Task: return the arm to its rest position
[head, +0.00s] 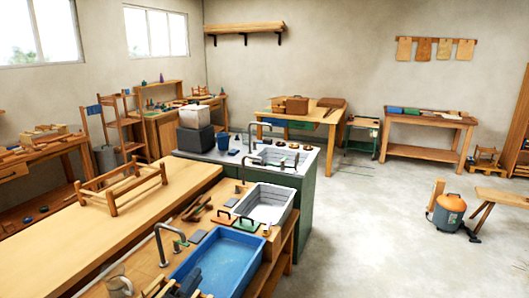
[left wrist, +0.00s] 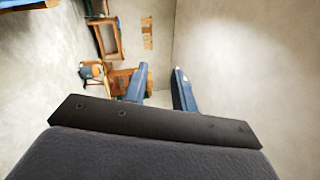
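My left gripper (left wrist: 159,80) shows in the left wrist view. Its two blue fingers stand apart with nothing held between them, and bare wall shows through the gap. Its dark palm fills the lower part of that view. I cannot surely make out the left gripper in the head view. My right gripper is in neither view.
A long wooden bench (head: 130,205) with a small wooden frame (head: 122,186) fills the near left. Beside it are a blue basin (head: 222,262), a white basin (head: 265,204) and taps.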

